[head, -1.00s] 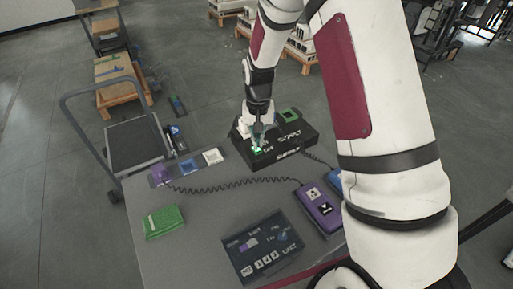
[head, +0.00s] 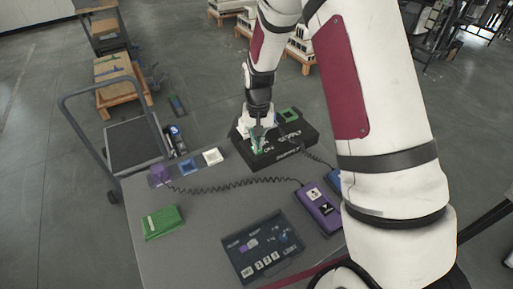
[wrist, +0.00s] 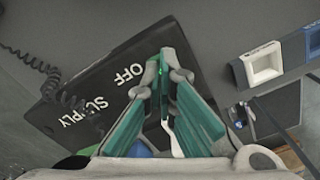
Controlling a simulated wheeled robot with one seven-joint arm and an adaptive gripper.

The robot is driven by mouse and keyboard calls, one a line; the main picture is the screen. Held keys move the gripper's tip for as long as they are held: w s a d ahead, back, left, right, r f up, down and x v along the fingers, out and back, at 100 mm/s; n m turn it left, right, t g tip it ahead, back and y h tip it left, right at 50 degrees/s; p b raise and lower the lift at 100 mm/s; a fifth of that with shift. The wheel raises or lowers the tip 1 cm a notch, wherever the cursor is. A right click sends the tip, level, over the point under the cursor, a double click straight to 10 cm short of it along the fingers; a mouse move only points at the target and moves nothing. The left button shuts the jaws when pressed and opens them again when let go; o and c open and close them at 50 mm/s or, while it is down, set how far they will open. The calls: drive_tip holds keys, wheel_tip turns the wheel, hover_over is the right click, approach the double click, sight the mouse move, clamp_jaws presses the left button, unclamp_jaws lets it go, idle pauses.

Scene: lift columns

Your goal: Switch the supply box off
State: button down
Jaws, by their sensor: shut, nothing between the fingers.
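The black supply box (head: 290,151) stands at the far end of the grey table, with white lettering on its top. In the wrist view the box (wrist: 95,85) shows the words OFF and SUPPLY. My gripper (head: 257,140) points down over the left part of the box. Its green-padded fingers (wrist: 164,62) are closed together with nothing held. A small green glow shows at the fingertips in the wrist view. The switch itself is mostly hidden behind the fingers, and I cannot tell its position or whether the fingertips touch it.
A purple pendant (head: 318,207) lies on the table, with a coiled cable nearby. A dark panel card (head: 262,246) and a green packet (head: 163,221) lie nearer. A cart (head: 133,143) stands beyond the table.

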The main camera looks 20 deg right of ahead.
drive_tip(key=shift+f, duration=0.6)
idle(0.3)
drive_tip(key=shift+r+p, duration=0.95)
drive_tip(key=shift+r, duration=2.6)
